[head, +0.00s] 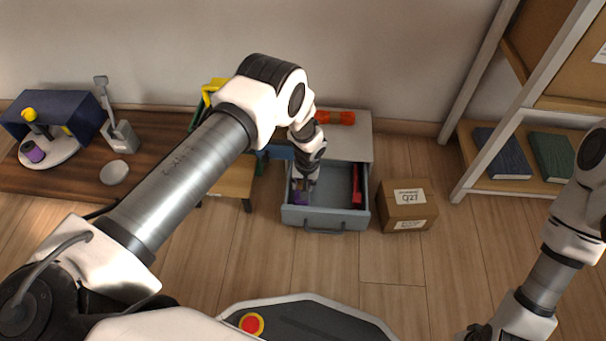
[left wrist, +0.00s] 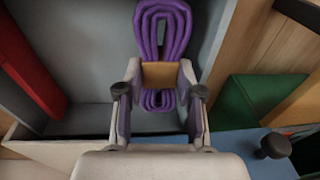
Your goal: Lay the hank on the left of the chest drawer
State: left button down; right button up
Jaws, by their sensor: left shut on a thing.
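The purple hank (left wrist: 162,28) is a looped bundle with a tan band (left wrist: 160,75) round its middle. My left gripper (left wrist: 160,98) is shut on it at the band. In the head view my left gripper (head: 304,182) reaches down into the left side of the open grey chest drawer (head: 328,219). A bit of the purple hank (head: 300,198) shows below it there, mostly hidden by the gripper. I cannot tell whether the hank touches the drawer floor. My right arm is at the right edge; its gripper is out of view.
A red item (head: 357,186) lies along the drawer's right side. An orange-red bundle (head: 335,117) lies on the chest top. A cardboard box (head: 408,205) stands right of the drawer. A small wooden stool (head: 235,180) stands left. The floor in front is clear.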

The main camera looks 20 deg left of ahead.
pick_arm(q)
jog(key=shift+f+b, duration=0.8)
jog(key=shift+f, duration=0.1)
jog(key=shift+f+b, duration=0.3)
jog(key=shift+f, duration=0.25)
jog(key=c, duration=1)
grip_release()
